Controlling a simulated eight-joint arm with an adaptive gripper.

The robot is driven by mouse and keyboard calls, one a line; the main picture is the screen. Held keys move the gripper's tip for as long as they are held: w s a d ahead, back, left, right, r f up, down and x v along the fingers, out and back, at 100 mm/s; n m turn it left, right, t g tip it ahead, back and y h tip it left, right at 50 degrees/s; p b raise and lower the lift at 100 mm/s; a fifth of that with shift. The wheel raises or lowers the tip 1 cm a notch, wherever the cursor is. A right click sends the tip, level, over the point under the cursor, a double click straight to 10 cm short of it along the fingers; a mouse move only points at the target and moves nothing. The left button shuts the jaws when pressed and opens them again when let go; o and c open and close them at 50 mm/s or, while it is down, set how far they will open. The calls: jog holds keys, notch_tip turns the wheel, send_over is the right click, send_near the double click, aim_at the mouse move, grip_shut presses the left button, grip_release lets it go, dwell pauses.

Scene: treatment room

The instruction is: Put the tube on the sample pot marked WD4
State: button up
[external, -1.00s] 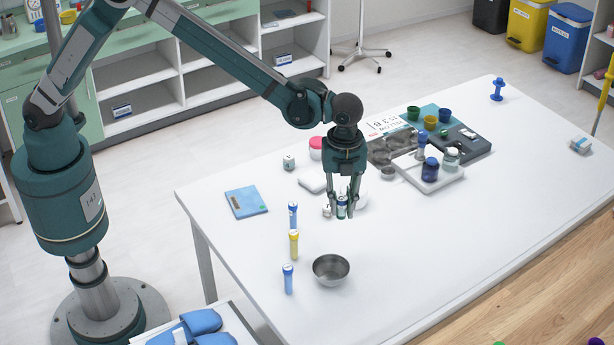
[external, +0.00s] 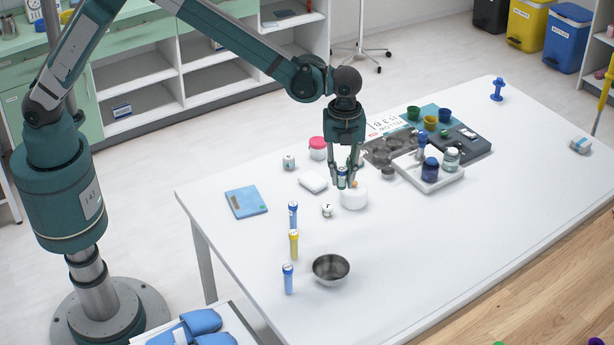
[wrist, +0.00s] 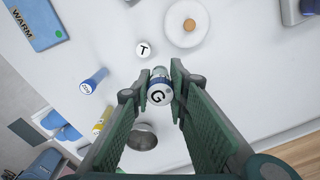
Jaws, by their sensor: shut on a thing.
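Two blue tubes (external: 293,214) (external: 288,279) and a yellow tube (external: 294,244) stand at the front left of the table. A small white-topped pot marked T (external: 327,210) stands near my gripper, and shows in the wrist view too (wrist: 143,49). Another small pot (external: 289,162) stands further back. I can read no WD4 mark.
A steel bowl (external: 331,270) is at the front. A white tray (external: 440,184) with jars stands at the right. The table's right front is clear.

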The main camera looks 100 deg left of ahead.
jog(key=s+a+r+p, duration=0.1)
jog(key=s+a, duration=0.2)
jog(key=a, duration=0.5)
jog(key=s+a+r+p, duration=0.1)
jog(key=s+a+r, duration=0.15)
jog(key=a, duration=0.65)
jog(key=r+m+p, duration=0.1)
jog(key=r, duration=0.1)
send_over(318, 141)
jog(key=shift+f, duration=0.25)
jog(key=shift+f, duration=3.15)
jog(key=shift+f, duration=0.1)
jog(key=shift+f, duration=1.75)
jog(key=shift+f, duration=0.15)
